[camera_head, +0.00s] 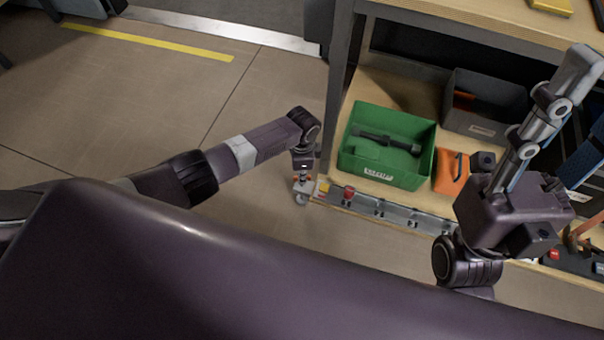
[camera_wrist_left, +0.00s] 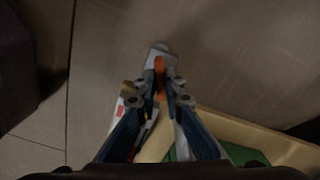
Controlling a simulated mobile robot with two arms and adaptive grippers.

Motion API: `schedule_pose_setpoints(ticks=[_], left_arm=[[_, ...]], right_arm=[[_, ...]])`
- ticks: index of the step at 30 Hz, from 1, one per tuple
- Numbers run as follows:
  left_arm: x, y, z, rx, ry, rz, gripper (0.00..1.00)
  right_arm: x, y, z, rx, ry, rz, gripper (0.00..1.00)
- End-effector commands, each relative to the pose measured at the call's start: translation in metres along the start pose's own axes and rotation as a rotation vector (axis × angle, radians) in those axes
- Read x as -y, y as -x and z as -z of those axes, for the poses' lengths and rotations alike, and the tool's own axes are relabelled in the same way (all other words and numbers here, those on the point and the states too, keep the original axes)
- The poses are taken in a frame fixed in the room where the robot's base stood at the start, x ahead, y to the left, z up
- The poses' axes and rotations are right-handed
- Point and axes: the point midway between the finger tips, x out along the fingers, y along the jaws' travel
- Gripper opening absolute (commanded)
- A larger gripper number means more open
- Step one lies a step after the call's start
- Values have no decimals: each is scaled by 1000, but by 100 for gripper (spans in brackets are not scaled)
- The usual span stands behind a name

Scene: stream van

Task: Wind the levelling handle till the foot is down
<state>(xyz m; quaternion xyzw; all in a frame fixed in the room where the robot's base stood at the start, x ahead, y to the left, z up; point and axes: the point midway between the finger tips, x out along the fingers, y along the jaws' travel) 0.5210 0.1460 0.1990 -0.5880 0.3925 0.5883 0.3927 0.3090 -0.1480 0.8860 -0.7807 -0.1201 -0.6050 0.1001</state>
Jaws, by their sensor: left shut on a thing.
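The levelling handle shows as an orange piece (camera_wrist_left: 159,78) between my left fingertips in the left wrist view. My left gripper (camera_head: 303,180) is shut on it, low at the near left corner of the shelf unit; it also shows in the left wrist view (camera_wrist_left: 160,88). A small grey foot (camera_head: 301,198) shows just below the gripper in the head view. Whether it touches the floor cannot be told. The gripper hides much of the handle. My right gripper (camera_head: 577,75) points up at the right, seen side-on, and its opening cannot be judged.
A wooden shelf unit (camera_head: 338,90) stands at the right. Its lower shelf holds a green bin (camera_head: 372,172) with a dark tool, a grey bin (camera_head: 485,128) and an orange item (camera_head: 449,171). A metal rail (camera_head: 400,215) runs along its front. Open floor (camera_head: 130,100) with a yellow stripe lies left.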

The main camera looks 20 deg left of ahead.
Motion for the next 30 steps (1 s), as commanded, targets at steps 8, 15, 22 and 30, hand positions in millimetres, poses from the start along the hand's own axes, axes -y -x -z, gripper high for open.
schedule_pose_setpoints(ticks=[8, 15, 22, 30], left_arm=[[-1, 0, 1, -1, 0, -1, 0], [0, 0, 1, -1, 0, -1, 26], [0, 0, 0, -1, 1, 0, 26], [1, 20, 1, -3, -1, 1, 26]], right_arm=[[-1, 1, -1, 6, 3, -1, 40], [-1, 1, 0, 4, 3, -2, 40], [0, 0, 1, -1, 1, -2, 40], [0, 0, 0, 0, 1, -1, 40]])
